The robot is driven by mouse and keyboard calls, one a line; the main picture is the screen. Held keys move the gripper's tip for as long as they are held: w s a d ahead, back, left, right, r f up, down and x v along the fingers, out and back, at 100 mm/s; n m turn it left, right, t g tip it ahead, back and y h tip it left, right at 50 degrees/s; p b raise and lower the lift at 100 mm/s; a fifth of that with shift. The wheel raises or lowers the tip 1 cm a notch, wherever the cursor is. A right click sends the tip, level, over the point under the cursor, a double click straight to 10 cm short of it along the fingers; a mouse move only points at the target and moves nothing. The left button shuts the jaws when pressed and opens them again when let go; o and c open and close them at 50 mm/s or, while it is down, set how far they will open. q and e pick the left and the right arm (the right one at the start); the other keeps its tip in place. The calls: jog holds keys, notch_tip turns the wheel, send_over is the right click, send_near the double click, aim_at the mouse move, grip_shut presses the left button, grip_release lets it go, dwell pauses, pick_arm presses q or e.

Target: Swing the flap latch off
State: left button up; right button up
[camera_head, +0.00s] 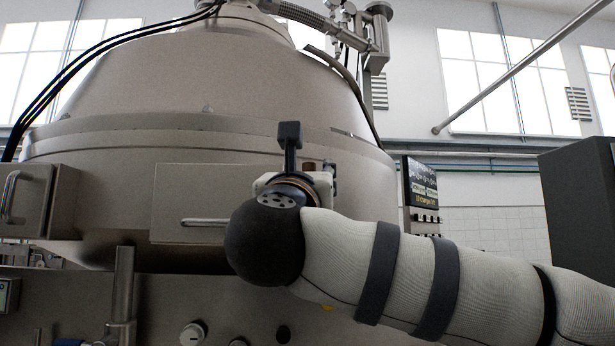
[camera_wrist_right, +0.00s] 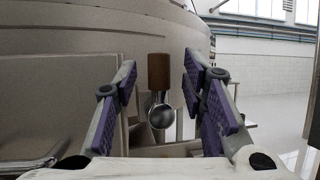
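The latch shows in the right wrist view as a brown block (camera_wrist_right: 158,71) with a round shiny metal knob (camera_wrist_right: 161,115) below it, on the separator's side. My right gripper (camera_wrist_right: 159,78) is open, its two purple-padded fingers on either side of the latch, with visible gaps between pads and latch. I cannot tell how deep the latch sits between them. In the head view my right arm comes in from the right and its wrist hides most of the gripper and latch; a small brown part (camera_head: 325,168) shows beside it. The flap panel (camera_head: 172,205) with a bar handle (camera_head: 205,222) is left of my wrist. My left gripper is not in view.
The large steel separator (camera_head: 215,95) fills the left and middle. A box with a curved handle (camera_head: 30,200) sticks out at far left. A control panel (camera_head: 420,185) and a dark cabinet (camera_head: 580,205) stand to the right. Knobs (camera_head: 193,333) sit below the flap.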

jog(key=v, duration=1.2)
